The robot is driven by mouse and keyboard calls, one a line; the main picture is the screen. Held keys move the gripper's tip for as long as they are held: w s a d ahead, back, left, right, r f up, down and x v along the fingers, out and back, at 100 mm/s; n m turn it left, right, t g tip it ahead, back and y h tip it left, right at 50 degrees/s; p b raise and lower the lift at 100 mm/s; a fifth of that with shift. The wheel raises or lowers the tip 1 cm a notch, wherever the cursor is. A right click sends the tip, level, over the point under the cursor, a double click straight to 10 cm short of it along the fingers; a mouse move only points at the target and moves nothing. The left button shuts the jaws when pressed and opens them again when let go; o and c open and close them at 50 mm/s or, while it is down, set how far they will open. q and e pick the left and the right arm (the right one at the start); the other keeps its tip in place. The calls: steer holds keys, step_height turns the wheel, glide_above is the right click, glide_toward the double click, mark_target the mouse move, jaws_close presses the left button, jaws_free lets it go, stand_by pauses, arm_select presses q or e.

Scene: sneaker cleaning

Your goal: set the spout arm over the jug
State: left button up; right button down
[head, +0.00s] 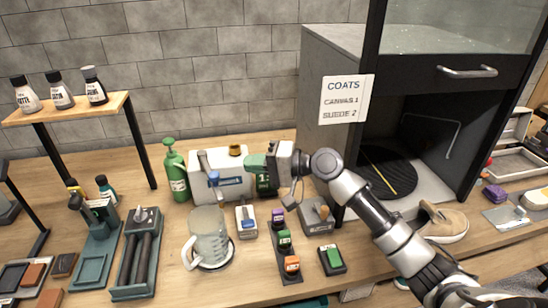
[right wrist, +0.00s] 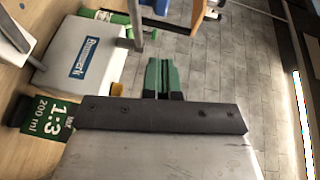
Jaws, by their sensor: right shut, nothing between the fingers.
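The clear jug (head: 210,243) stands upright on a round base at the front of the table, its handle to the left. Behind it is the white dispenser box (head: 236,187), whose blue label shows in the right wrist view (right wrist: 91,60). The spout arm (head: 206,168), grey and blue, slants down across the box's front left. Its lower end appears just above the jug's rim in the picture; I cannot tell whether it lies over the opening. My right gripper (head: 256,161), with green fingers (right wrist: 163,77), is shut and empty at the box's right end. My left gripper is not in view.
A green bottle (head: 176,174) stands left of the box. A small blue-topped device (head: 247,222) and several coloured blocks stand right of the jug. A dark cabinet (head: 345,65) with a sign fills the right back. A wooden shelf (head: 70,108) holds bottles at left.

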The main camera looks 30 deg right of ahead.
mark_target(217, 189)
steer(key=shift+m+t+h, duration=0.8)
steer(key=a+p, duration=0.7)
steer(key=a, duration=0.1)
steer(key=shift+a+f+p, duration=0.15)
steer(key=shift+a+p, duration=0.1)
steer(key=shift+p, duration=0.15)
steer(key=shift+a+f, duration=0.2)
steer(key=shift+a, duration=0.15)
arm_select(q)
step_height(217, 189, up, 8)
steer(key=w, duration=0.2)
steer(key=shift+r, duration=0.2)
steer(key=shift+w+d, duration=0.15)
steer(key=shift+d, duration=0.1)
arm_select(e)
steer(key=shift+d, duration=0.1)
